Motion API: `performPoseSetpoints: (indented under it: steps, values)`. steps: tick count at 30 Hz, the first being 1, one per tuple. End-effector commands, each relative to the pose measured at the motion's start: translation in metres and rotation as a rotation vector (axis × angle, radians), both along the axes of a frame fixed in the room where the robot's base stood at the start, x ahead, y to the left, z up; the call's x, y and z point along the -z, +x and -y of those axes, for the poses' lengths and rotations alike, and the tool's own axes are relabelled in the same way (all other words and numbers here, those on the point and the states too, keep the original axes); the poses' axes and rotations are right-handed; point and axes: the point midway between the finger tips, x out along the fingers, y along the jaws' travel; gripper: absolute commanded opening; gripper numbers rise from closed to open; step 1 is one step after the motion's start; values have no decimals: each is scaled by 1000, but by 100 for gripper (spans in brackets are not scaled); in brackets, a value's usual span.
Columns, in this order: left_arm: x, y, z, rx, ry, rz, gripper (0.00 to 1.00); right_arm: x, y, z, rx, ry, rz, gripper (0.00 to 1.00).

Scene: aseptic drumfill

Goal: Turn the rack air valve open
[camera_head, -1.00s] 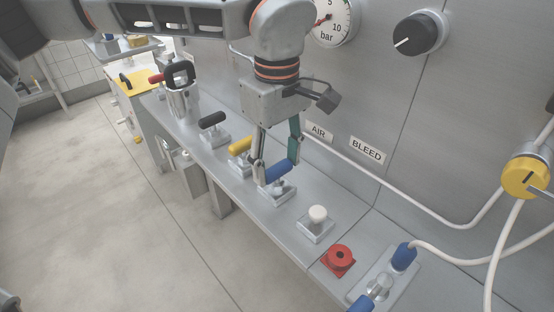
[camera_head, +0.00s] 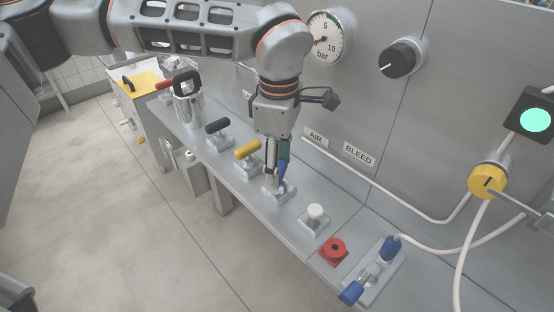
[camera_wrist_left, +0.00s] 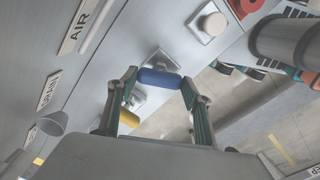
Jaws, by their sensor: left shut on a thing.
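The blue valve handle (camera_head: 284,175) stands on its small metal base on the bench ledge, in front of the AIR label (camera_head: 315,138). My left gripper (camera_head: 277,177) reaches down from above and is shut on this handle, partly hiding it in the head view. In the left wrist view the blue handle (camera_wrist_left: 159,78) lies between the two fingertips, one at each end. The AIR label (camera_wrist_left: 82,20) shows there at the upper left. My right gripper is not identifiable in these views.
A yellow handle (camera_head: 248,150) and a black handle (camera_head: 217,127) stand left of the gripper. A gauge (camera_head: 325,38) and black knob (camera_head: 399,60) are on the wall. A hose (camera_head: 400,202) runs along it.

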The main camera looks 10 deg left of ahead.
Motion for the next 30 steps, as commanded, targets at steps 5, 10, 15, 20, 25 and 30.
performPoseSetpoints:
  steps: [5,10,15,20,25,30]
  values:
    - [-3,-1,0,-166,1,-1,28,-7,-6,-5,-3,13,-10,40]
    - [-1,-1,0,-327,1,-1,28,-8,-10,-6,-2,18,-18,40]
    - [-1,-1,0,-489,1,-2,28,-14,-8,-6,1,25,-13,40]
    - [0,-1,0,-638,1,-2,28,-17,-7,-6,2,27,-12,40]
    - [1,-1,0,-783,2,-2,28,-16,-8,-6,3,27,-16,40]
    - [1,-1,0,-901,2,-2,28,-14,-10,-6,3,26,-21,40]
